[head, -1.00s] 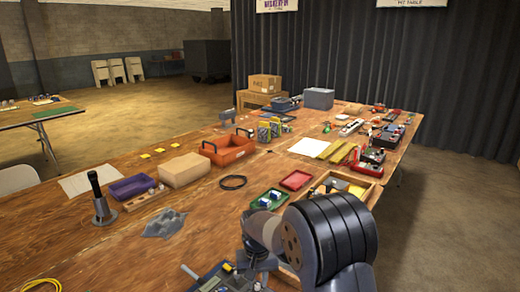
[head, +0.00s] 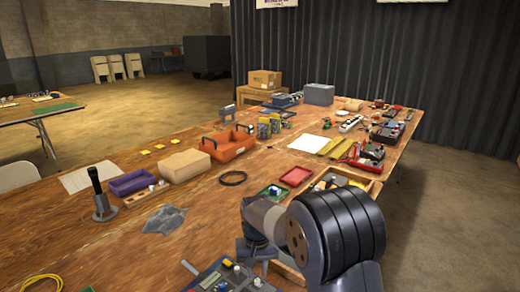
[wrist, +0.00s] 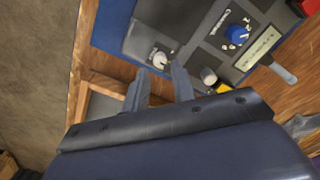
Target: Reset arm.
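My gripper (wrist: 158,82) is open and empty in the wrist view, its two dark fingers apart. It is over or beside a control box (wrist: 195,55) with a grey panel, but I cannot tell whether it touches it. The panel bears a white knob (wrist: 160,58), a blue knob (wrist: 236,35) and a small display (wrist: 258,47). A grey lever (wrist: 284,73) sticks out at its side. In the head view the box (head: 232,274) is at the bottom edge, partly cut off. My arm hides part of the table there, and the fingertips are not clear in that view.
An orange tote (head: 228,145), a tan block (head: 185,166) and a black upright handle (head: 100,200) stand farther left.

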